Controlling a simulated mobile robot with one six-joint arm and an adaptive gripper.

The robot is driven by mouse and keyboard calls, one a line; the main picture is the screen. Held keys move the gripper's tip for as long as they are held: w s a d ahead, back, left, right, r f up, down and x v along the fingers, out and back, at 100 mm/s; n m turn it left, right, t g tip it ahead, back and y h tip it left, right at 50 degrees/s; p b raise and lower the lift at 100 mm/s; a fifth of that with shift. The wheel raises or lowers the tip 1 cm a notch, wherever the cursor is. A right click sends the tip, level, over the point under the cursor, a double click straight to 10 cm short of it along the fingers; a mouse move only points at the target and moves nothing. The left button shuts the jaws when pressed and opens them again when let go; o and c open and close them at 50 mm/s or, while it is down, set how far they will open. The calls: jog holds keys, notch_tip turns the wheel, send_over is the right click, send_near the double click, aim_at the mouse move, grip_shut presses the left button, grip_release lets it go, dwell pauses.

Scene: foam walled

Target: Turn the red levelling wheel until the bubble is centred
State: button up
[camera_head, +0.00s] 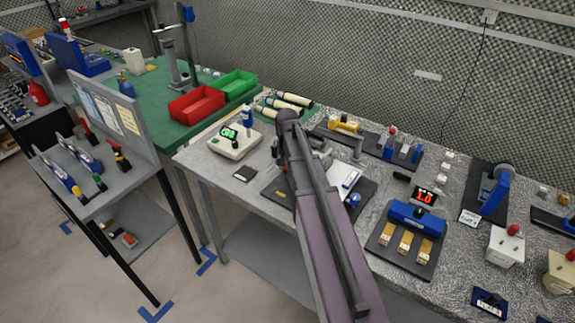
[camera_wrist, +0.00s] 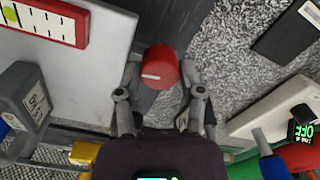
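The red levelling wheel (camera_wrist: 160,67), with a white mark on its side, stands between the fingers of my gripper (camera_wrist: 160,82) in the wrist view. The fingers are spread to either side of it, and a narrow gap seems to show on each side. The level vial (camera_wrist: 45,22) is a white strip with black ticks in a red frame, on a pale plate (camera_wrist: 95,65). A yellow-green bubble (camera_wrist: 12,15) sits near the strip's left end in this view, where the picture cuts it off. In the head view my arm hides the wheel and gripper tips.
A white device (camera_head: 235,146) with a green display stands left of my arm, near a small black block (camera_head: 245,173). A blue unit with a red display (camera_head: 415,217) stands to the right. A grey block (camera_wrist: 28,95) stands near the plate in the wrist view.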

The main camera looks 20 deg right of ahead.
jog(key=shift+o, duration=1.1)
jog(key=shift+m, duration=0.4)
